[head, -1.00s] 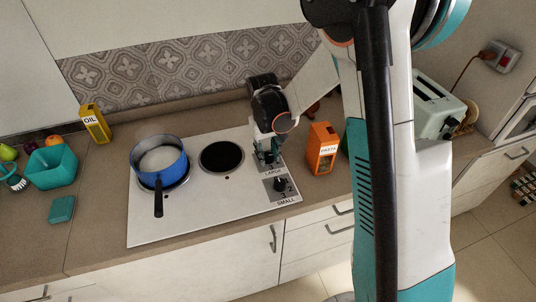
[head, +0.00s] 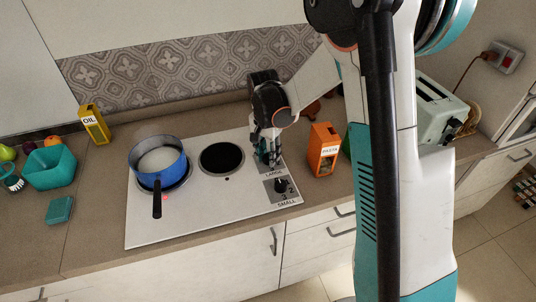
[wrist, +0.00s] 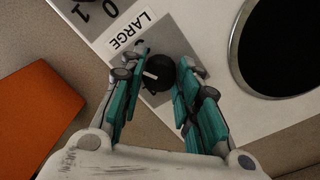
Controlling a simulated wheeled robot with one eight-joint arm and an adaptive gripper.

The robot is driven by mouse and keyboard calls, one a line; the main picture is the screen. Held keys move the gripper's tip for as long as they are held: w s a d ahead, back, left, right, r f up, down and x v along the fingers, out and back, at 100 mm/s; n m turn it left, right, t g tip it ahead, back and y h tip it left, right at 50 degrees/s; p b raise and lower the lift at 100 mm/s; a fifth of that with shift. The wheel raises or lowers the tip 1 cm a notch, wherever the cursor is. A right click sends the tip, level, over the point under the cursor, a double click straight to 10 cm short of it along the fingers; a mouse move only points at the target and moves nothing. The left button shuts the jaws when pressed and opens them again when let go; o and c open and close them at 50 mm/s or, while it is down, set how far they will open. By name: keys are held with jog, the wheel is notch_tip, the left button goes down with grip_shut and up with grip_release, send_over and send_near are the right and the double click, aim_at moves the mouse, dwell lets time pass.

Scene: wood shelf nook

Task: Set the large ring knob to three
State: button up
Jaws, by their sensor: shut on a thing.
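The large ring knob (wrist: 160,72) is black with a white pointer mark. It sits on a grey panel beside the "LARGE" label (wrist: 130,32), between the teal fingers of my gripper (wrist: 164,88), which is shut on it. In the wrist view the pointer faces left; the numbers around this knob cannot be made out. In the head view my gripper (head: 267,155) comes down on the back right of the white hob (head: 215,205) and hides most of the knob. A small red light (head: 165,198) glows on the hob near the pot.
The small ring knob (head: 280,185) is just in front. A blue pot (head: 172,173) stands on the left ring, its handle toward the front. The right ring (head: 222,158) is bare. An orange pasta box (head: 323,150) stands close to the right of the hob.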

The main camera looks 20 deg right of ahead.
aim_at(267, 155)
jog(key=m, duration=0.5)
jog(key=shift+w, duration=0.1)
jog(key=shift+m, duration=0.4)
jog(key=o, duration=1.1)
jog(key=shift+c, duration=0.2)
notch_tip(267, 155, up, 12)
jog(key=shift+w, duration=0.3)
